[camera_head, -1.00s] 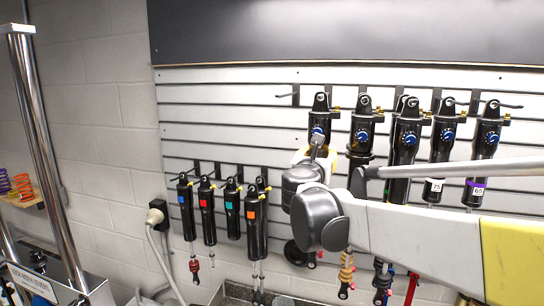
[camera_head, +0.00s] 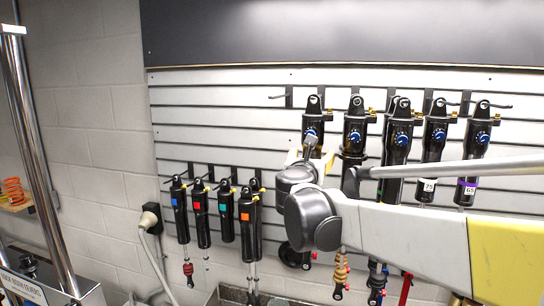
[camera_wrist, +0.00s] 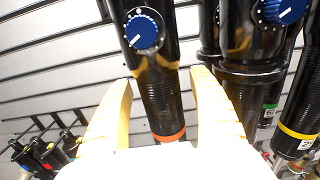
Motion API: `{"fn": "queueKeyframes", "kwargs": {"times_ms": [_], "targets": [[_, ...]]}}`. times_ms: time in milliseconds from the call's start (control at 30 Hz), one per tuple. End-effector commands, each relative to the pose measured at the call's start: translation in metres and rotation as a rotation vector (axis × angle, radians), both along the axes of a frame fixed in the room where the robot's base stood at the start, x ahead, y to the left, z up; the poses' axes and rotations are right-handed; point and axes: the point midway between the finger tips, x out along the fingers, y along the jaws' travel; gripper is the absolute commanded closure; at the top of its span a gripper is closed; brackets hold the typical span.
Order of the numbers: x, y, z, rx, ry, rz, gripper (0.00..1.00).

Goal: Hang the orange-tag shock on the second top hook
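In the wrist view a black shock with a blue dial and an orange band (camera_wrist: 162,100) stands between the two pale yellow fingers of my gripper (camera_wrist: 160,85). Thin gaps show beside the fingers, so the gripper looks open around the shock. In the head view this appears to be the leftmost upper-row shock (camera_head: 312,115), its lower body hidden by my arm. A smaller shock with an orange square tag (camera_head: 248,216) hangs at the right end of the lower row. An empty upper hook (camera_head: 288,97) is left of the upper shocks.
Other upper shocks (camera_head: 437,130) hang close on the right, one beside my right finger in the wrist view (camera_wrist: 250,65). Lower shocks with blue, red (camera_head: 200,208) and teal tags hang at left. A chrome post (camera_head: 40,150) stands at far left.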

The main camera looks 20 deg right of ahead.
Motion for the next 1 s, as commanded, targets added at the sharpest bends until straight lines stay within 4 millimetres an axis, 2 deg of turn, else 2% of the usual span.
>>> {"fn": "queueKeyframes", "kwargs": {"times_ms": [367, 467, 800, 1000], "targets": [[-0.006, 0.004, -0.001, 0.002, 0.000, 0.001, 0.30], [-0.018, 0.013, -0.001, 0.001, 0.000, 0.002, 0.30], [-0.079, 0.054, -0.001, 0.001, -0.001, 0.003, 0.30], [-0.098, 0.066, -0.001, 0.001, -0.001, 0.001, 0.30]]}}
